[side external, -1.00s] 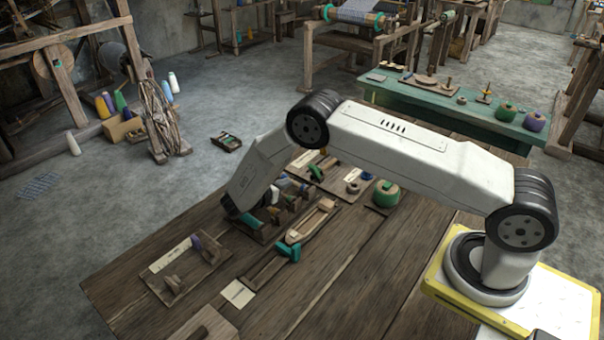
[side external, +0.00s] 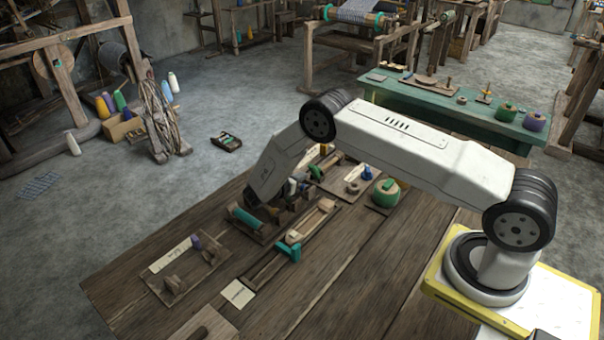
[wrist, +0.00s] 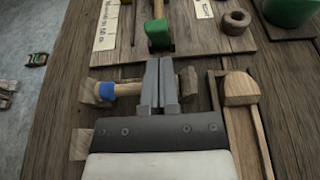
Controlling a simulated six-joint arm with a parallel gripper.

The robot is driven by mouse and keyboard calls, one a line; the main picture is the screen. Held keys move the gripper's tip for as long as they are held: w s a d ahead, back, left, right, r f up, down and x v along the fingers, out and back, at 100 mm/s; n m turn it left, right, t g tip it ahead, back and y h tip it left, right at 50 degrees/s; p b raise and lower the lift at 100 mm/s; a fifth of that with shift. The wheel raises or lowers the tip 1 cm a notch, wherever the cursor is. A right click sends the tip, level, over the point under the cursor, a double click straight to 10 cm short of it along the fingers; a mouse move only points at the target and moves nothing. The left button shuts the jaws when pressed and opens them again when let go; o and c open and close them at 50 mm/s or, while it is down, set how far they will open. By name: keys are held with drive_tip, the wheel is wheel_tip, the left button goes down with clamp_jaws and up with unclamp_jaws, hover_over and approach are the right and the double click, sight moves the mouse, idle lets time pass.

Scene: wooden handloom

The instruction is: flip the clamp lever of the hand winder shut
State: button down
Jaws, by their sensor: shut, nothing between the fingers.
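My gripper (wrist: 162,68) is shut and empty, its two grey fingers together in the wrist view. It is above a wooden rack, beside a wooden bobbin with a blue band (wrist: 107,91). Just beyond the fingertips, a wooden bar with a green end (wrist: 159,36) stands on a labelled board (wrist: 128,57). It looks like a lever, but I cannot tell surely whether it is the winder's clamp lever, or how far it is turned. In the side view, my wrist hides most of the gripper; a green-ended part (side external: 316,172) shows on the board behind it.
A wooden shuttle-like tray (wrist: 243,110) lies right of the gripper. A wooden ring (wrist: 235,21) and a green round object (wrist: 288,12) are at the back right. In the side view, a teal roll (side external: 245,217) and a board with a purple piece (side external: 196,241) are nearer.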

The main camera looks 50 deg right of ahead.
sight(311, 166)
drive_tip(key=shift+x, duration=1.4)
drive_tip(key=shift+d+r+y, duration=0.25)
drive_tip(key=shift+r+y, duration=0.05)
drive_tip(key=shift+y, duration=0.2)
drive_tip(key=shift+d+r+y, duration=0.4)
drive_tip(key=shift+d+y, duration=0.05)
drive_tip(key=shift+y, duration=0.25)
drive_tip(key=shift+d+r+y, duration=0.45)
drive_tip(key=shift+d+y, duration=0.35)
drive_tip(key=shift+y, duration=0.3)
drive_tip(key=shift+a, duration=0.1)
drive_tip(key=shift+r, duration=0.25)
drive_tip(key=shift+r, duration=0.45)
drive_tip(key=shift+a+r, duration=0.1)
drive_tip(key=shift+r, duration=0.05)
